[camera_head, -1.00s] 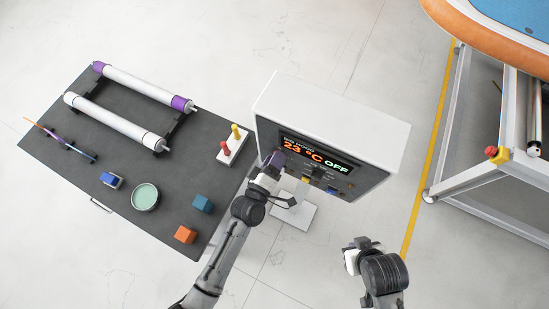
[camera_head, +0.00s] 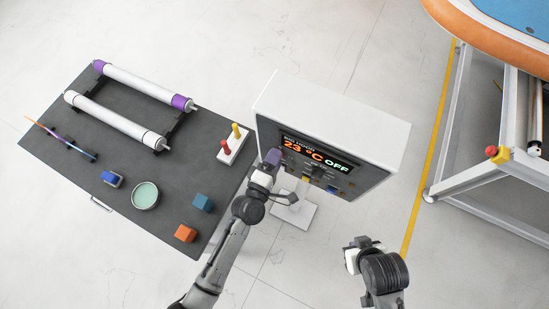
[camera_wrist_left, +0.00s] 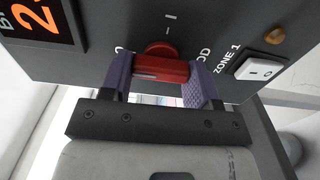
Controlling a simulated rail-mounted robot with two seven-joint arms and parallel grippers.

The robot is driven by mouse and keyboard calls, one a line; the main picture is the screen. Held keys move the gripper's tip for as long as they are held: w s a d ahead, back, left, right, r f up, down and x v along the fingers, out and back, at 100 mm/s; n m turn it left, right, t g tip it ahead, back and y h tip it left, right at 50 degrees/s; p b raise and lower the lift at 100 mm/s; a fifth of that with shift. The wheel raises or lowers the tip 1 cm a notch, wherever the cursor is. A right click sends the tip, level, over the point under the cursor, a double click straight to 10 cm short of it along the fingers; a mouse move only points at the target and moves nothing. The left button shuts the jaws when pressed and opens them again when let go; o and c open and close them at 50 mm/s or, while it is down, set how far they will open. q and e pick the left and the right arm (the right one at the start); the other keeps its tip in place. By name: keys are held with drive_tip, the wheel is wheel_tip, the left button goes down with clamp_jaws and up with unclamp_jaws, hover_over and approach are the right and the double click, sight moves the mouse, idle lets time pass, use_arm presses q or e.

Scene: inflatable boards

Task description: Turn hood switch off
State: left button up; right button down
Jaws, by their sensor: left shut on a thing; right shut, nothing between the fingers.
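The control box (camera_head: 340,118) is white with a dark front panel and stands on a post. Its display (camera_head: 316,153) reads 23 °C and OFF. In the left wrist view a red rotary switch (camera_wrist_left: 160,68) sits on the panel, with its handle lying roughly crosswise. My left gripper (camera_wrist_left: 162,80) has its purple fingers on either side of the red handle and is shut on it. In the head view my left gripper (camera_head: 271,162) is at the left part of the panel and hides the switch. My right gripper (camera_head: 352,252) is shut and empty, away from the box.
A white rocker switch (camera_wrist_left: 259,70) and a brass knob (camera_wrist_left: 275,36) are to the right of the red switch. A dark table (camera_head: 100,160) with rollers, a tin and blocks stands at left. A metal frame (camera_head: 480,175) stands at right. Floor between is clear.

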use_arm(q)
drive_tip(key=o, duration=0.9)
drive_tip(key=b+v, duration=0.1)
drive_tip(key=v, duration=1.3)
drive_tip(key=shift+w+b, duration=0.1)
drive_tip(key=shift+b, duration=0.25)
